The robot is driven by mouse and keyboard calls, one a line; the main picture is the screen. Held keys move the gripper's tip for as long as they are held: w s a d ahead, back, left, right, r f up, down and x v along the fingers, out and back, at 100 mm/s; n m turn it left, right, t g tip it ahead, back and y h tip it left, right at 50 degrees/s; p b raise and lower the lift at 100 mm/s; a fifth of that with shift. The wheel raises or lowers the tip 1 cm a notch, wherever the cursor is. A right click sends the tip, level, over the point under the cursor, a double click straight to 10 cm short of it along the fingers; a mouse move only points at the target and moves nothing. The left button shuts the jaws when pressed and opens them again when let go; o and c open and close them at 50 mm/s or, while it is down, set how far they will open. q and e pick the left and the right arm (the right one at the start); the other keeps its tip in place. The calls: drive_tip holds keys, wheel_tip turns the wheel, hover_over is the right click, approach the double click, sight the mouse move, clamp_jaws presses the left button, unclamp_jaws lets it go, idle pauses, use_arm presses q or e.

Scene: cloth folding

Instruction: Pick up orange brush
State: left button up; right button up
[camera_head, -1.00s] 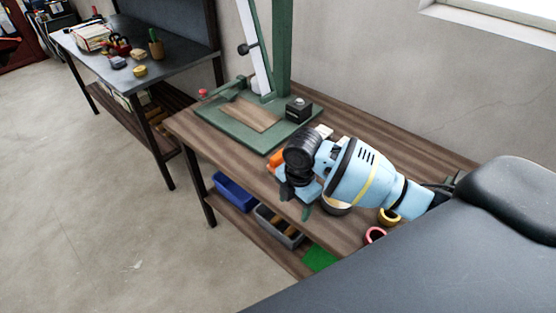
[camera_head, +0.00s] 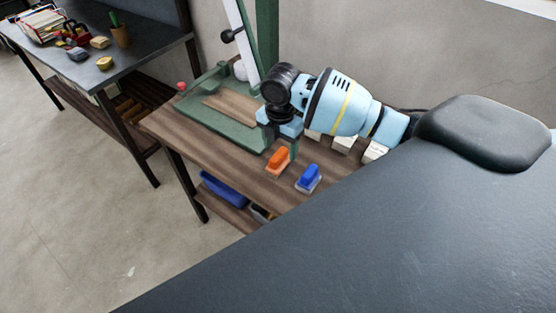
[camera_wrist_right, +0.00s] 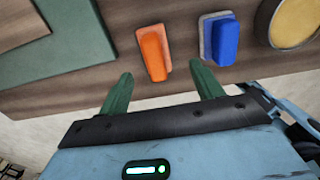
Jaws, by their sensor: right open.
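The orange brush (camera_head: 277,160) lies on the wooden workbench, close to the green base of a stand. It also shows in the right wrist view (camera_wrist_right: 154,52), upper middle. My right gripper (camera_wrist_right: 160,72) is open and empty, its two green fingers spread toward the bench, with the orange brush just beyond the gap between the fingertips. In the head view the right gripper (camera_head: 287,145) is just above and behind the brush, and its fingers are partly hidden by the wrist. My left gripper is not in view.
A blue brush (camera_head: 308,178) lies right of the orange one. The green stand base (camera_head: 225,128) with a wooden board is to the left. White boxes (camera_head: 344,144) stand behind, near the wall. A blue bin (camera_head: 222,190) sits on the lower shelf. The bench's front-left strip is clear.

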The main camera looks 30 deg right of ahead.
sight(279, 154)
drive_tip(key=shift+w+f, duration=0.15)
drive_tip(key=shift+f, duration=0.7)
drive_tip(key=shift+w+d+f, duration=0.1)
drive_tip(key=shift+w+f, duration=0.05)
drive_tip(key=shift+f, duration=1.1)
drive_tip(key=shift+w+f, duration=0.1)
drive_tip(key=shift+f, duration=1.15)
drive_tip(key=c, duration=1.1)
